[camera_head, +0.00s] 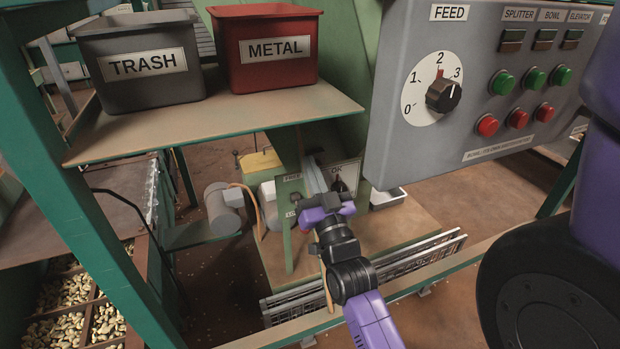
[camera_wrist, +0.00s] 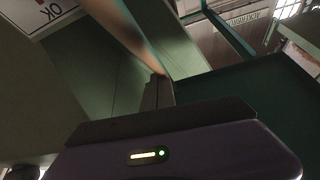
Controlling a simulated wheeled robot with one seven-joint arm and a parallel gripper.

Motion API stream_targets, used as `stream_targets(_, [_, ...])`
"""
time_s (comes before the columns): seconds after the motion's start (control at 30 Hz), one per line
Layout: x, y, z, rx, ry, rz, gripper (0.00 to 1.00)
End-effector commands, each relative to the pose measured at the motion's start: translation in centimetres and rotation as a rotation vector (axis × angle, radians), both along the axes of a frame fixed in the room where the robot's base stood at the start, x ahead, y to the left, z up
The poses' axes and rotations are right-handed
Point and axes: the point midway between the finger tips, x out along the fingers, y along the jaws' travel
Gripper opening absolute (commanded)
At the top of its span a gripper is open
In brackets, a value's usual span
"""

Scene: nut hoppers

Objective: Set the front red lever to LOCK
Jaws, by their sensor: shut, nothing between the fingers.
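My gripper (camera_head: 325,199) is shut and empty, reaching in under the shelf beside a green post. It also shows in the wrist view (camera_wrist: 158,92), with its fingertips together. A pale bar (camera_wrist: 125,35) runs down toward the fingertips there. I cannot make out the red lever clearly; my gripper may hide it.
A TRASH bin (camera_head: 140,88) and a METAL bin (camera_head: 268,75) stand on the shelf (camera_head: 215,122) above. A grey FEED control panel (camera_head: 395,125) hangs at the right. A green rail (camera_head: 440,275) crosses in front. Nut bins (camera_head: 75,325) are lower left.

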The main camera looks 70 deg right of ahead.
Motion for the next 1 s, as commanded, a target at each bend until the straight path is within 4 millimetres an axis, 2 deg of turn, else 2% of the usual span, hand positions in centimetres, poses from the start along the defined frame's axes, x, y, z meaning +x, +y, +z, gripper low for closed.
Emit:
stream_targets(0.13, [0.0, 0.0, 0.8, -0.001, 0.0, -0.001, 0.0])
stream_targets(0.73, [0.0, 0.0, 0.7, -0.001, 0.0, 0.001, 0.0])
stream_targets(0.83, [-0.2, 0.2, 1.5, -0.016, -0.006, -0.003, 0.0])
stream_targets(0.87, [-0.6, 0.4, 1.8, -0.021, -0.007, -0.006, 0.0])
stream_targets(0.93, [-0.9, 1.7, 1.2, -0.011, 0.008, 0.002, 0.0])
stream_targets(1.0, [-0.9, 4.0, 0.1, 0.008, 0.03, 0.033, 0.0])
